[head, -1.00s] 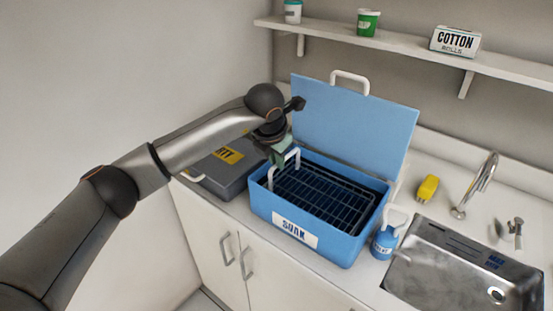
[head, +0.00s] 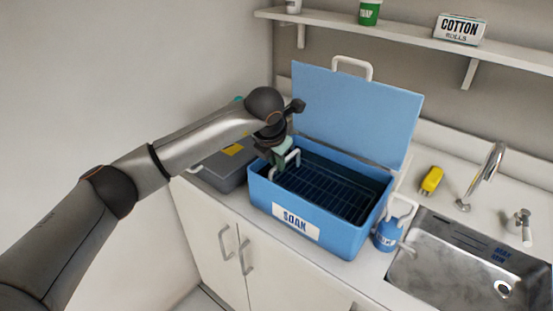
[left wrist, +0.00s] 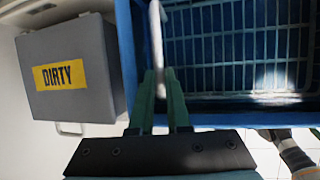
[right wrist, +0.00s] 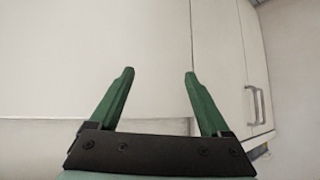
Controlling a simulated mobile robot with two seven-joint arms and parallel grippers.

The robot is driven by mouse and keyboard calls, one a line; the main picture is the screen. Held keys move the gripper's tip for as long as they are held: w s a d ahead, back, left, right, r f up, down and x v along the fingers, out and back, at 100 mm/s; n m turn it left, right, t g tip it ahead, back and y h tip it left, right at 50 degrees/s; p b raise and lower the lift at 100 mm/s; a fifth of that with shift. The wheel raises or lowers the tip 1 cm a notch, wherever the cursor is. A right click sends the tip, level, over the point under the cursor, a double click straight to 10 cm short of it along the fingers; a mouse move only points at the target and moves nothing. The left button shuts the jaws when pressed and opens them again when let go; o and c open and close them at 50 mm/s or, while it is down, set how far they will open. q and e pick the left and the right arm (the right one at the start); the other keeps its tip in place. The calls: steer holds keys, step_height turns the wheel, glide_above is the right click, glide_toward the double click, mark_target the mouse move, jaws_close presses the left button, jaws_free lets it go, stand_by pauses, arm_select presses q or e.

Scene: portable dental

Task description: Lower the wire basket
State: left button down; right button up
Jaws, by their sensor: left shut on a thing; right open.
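The dark wire basket (head: 325,191) sits inside the blue bin marked SOAK (head: 345,240), below the bin's rim. Its grid also shows in the left wrist view (left wrist: 240,48). My left gripper (head: 283,158) is shut on the basket's white handle (head: 293,156) at the bin's left side. The fingers close on the handle in the left wrist view (left wrist: 160,85). Whether the basket touches the bin's floor is hidden. The bin's blue lid (head: 358,112) stands open behind it. My right gripper (right wrist: 160,85) is open and empty, facing white cabinet fronts.
A grey case marked DIRTY (left wrist: 75,72) stands left of the bin. A blue bottle (head: 387,235), a yellow object (head: 431,180) and the sink (head: 450,260) with its tap (head: 485,178) are to the right. A shelf (head: 400,38) runs above.

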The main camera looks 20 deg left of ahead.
arm_select(q)
steer(key=shift+s+f, duration=0.15)
steer(key=shift+f, duration=0.15)
steer(key=c, duration=1.1)
jaws_free()
steer(key=shift+f, duration=0.1)
steer(key=shift+o, duration=1.1)
steer(key=shift+r, duration=0.2)
steer(key=b+v, duration=0.1)
steer(key=v, duration=1.1)
steer(key=shift+r, duration=0.2)
steer(key=shift+d, duration=0.15)
